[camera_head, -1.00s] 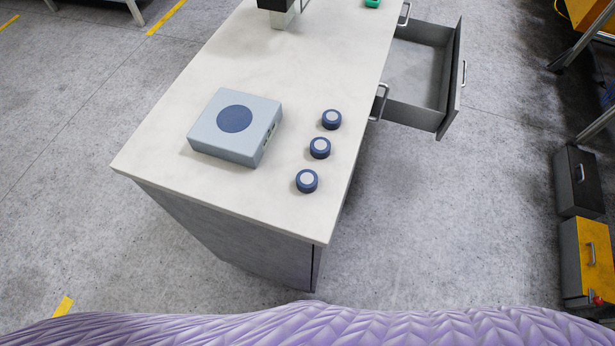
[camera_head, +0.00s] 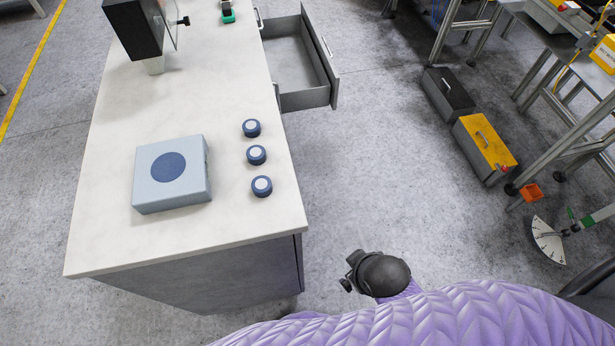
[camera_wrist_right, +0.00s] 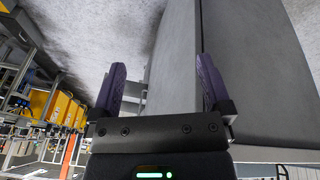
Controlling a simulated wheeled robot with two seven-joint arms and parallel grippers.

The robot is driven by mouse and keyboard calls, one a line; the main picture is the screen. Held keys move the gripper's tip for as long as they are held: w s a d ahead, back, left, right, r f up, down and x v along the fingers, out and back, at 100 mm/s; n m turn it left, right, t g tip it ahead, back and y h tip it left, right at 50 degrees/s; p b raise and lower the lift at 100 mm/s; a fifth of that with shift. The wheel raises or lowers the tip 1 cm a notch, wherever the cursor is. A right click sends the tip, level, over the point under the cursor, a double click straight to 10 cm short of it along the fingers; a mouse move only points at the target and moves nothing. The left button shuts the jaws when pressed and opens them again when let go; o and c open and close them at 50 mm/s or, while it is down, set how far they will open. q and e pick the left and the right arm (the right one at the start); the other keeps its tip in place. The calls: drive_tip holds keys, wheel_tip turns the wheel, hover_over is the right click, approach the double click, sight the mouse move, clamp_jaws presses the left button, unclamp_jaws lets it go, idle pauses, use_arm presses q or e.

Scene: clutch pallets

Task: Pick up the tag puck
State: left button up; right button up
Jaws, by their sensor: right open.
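Three small round dark-blue pucks with pale tops stand in a row on the white tabletop: the far puck (camera_head: 251,128), the middle puck (camera_head: 256,155) and the near puck (camera_head: 261,186). I cannot tell which one is the tag puck. My right gripper (camera_wrist_right: 160,82) is open and empty in the right wrist view, with two dark purple-grey fingers. In the head view my right wrist sits off the table's near right corner, apart from the pucks. No puck shows in the right wrist view. My left gripper is not in view.
A light-blue box (camera_head: 190,200) with a dark round top patch stands left of the pucks on the white table (camera_head: 110,230). A grey drawer (camera_head: 305,98) hangs open at the table's far right side. A dark monitor (camera_head: 135,25) stands farther back.

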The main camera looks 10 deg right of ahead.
drive_tip(key=w+a+r+n+t, duration=0.1)
drive_tip(key=w+r+n+t, duration=0.2)
drive_tip(key=w+r+n, duration=0.35)
drive_tip(key=n+t+y+p, duration=0.1)
drive_tip(key=n+t+y, duration=0.5)
drive_tip(key=n, duration=2.3)
approach(262, 185)
drive_tip(key=shift+n, duration=0.45)
drive_tip(key=b+x, duration=0.2)
drive_tip(key=x, duration=0.7)
drive_tip(key=shift+w+f+b, duration=0.1)
drive_tip(key=shift+f+b, duration=0.05)
drive_tip(key=shift+b, duration=0.25)
drive_tip(key=shift+c, duration=0.6)
clamp_jaws()
